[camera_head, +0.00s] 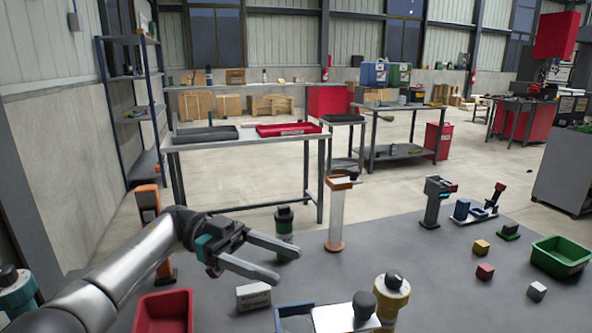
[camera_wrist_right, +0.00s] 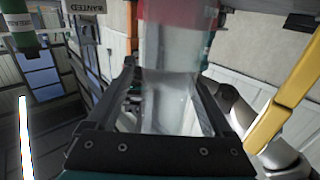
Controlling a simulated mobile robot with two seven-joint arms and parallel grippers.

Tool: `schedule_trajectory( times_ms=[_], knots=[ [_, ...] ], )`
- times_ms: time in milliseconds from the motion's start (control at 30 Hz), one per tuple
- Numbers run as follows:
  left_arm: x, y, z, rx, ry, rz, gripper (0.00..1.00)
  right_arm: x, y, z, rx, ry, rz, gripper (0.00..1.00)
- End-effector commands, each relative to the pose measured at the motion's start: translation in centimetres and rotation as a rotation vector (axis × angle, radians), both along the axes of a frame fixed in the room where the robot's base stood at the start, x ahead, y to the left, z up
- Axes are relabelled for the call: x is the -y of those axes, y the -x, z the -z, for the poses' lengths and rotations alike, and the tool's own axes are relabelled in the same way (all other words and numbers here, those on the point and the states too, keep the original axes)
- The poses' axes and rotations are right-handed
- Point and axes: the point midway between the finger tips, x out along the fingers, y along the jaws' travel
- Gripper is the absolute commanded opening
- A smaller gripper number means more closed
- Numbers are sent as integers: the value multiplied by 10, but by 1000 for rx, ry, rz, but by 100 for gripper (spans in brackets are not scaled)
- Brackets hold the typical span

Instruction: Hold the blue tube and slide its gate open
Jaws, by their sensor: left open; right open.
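I see no tube that is clearly blue. In the head view a clear upright tube (camera_head: 336,215) with an orange top and orange base stands at mid-table. My left gripper (camera_head: 290,266) is open and empty, left of and nearer than that tube. In the right wrist view a clear, whitish cylinder (camera_wrist_right: 170,105) with a pinkish red upper part shows between the fingers of my right gripper (camera_wrist_right: 168,85). That gripper is open; I cannot tell whether it touches the cylinder. My right gripper does not clearly show in the head view. No gate can be made out.
A red bin (camera_head: 163,312) and a white labelled box (camera_head: 253,296) are at the front left. A yellow-and-black post (camera_head: 391,298) stands at the front. Small cubes and a green bin (camera_head: 562,256) are at the right.

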Motion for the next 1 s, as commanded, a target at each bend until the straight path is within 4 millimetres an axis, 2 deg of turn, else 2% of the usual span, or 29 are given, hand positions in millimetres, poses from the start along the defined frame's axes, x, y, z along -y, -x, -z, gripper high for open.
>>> schedule_trajectory(
  times_ms=[167,700,1000],
  knots=[
    [0,0,0,0,0,0,67,9,5,1,-3,2,1,85],
    [0,0,0,0,0,0,67,80,42,1,-5,2,1,85],
    [0,0,0,0,0,0,67,103,54,1,-2,1,0,85]
  ],
)
